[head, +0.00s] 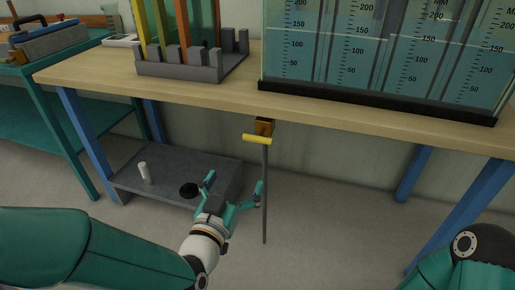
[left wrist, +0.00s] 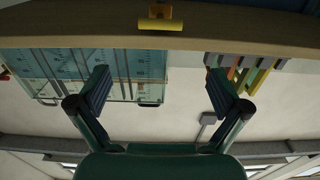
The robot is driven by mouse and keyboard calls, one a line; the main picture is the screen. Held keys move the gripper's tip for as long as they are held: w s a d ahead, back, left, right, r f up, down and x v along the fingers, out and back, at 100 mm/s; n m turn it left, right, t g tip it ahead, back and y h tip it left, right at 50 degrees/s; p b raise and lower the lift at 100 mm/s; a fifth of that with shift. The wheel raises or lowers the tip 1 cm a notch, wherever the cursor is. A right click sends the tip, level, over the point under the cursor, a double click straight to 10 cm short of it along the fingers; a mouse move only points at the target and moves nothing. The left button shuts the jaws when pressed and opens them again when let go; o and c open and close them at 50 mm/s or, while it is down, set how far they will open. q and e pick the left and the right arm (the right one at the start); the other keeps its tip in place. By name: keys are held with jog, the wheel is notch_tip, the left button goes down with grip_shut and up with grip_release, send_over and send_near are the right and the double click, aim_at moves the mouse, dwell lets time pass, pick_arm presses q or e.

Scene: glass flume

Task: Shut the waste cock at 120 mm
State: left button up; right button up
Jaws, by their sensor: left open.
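The waste cock (head: 264,126) is a small brass body under the bench's front edge, with a yellow lever (head: 257,140) lying crosswise above a thin grey vertical pipe (head: 264,205). In the left wrist view the yellow lever (left wrist: 160,25) lies beyond the spread fingers (left wrist: 158,85). My right gripper is out of view.
A grey rack (head: 180,70) with coloured strips stands left on the wooden bench (head: 100,75). Below is a grey low platform (head: 165,185) with a white cylinder (head: 144,173) and a black round object (head: 189,190). Blue bench legs (head: 80,125) flank free floor.

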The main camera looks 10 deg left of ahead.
aim_at(256, 140)
pick_arm(q)
jog(key=w+d, duration=0.1)
jog(key=w, duration=1)
jog(key=w+d, duration=0.1)
jog(key=w, duration=0.4)
jog(key=shift+w+d, duration=0.15)
jog(key=shift+d, duration=0.2)
